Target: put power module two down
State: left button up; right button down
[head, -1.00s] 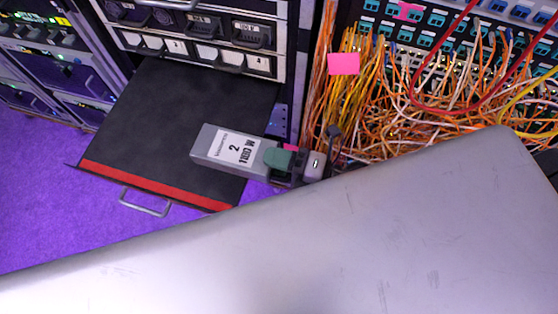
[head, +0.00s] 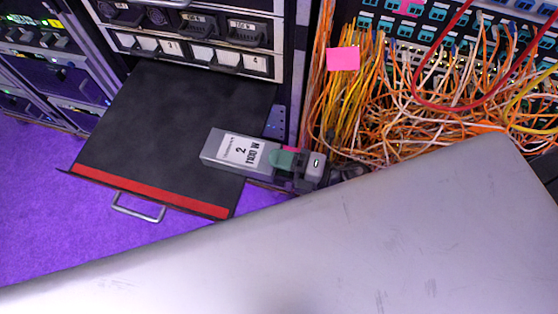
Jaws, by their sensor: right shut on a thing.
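Power module two (head: 224,148) is a grey box with a white label reading 2 and 1100 W, and a green latch at its right end. In the head view it is over the right edge of a black pull-out shelf (head: 150,140) with a red front strip and metal handle. I cannot tell whether it touches the shelf. My right gripper (head: 303,170) is shut on the module's right end, by the green latch. It is small and partly hidden. My left gripper is not in view.
A rack (head: 190,55) with numbered bays stands behind the shelf. Dense orange and yellow cables (head: 400,130) hang to the right, below a patch panel with a pink tag (head: 342,59). A large grey surface blocks the lower part of the view. The shelf's left part is clear.

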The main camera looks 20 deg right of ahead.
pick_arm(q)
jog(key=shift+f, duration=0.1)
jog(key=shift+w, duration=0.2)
pick_arm(e)
jog(key=c, duration=0.6)
grip_release()
jog(key=shift+f, duration=0.1)
jog(key=shift+o, duration=0.2)
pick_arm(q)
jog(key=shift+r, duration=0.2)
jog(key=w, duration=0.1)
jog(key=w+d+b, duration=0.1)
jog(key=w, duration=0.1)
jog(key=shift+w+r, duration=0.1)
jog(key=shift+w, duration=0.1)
pick_arm(e)
jog(key=v, duration=1.2)
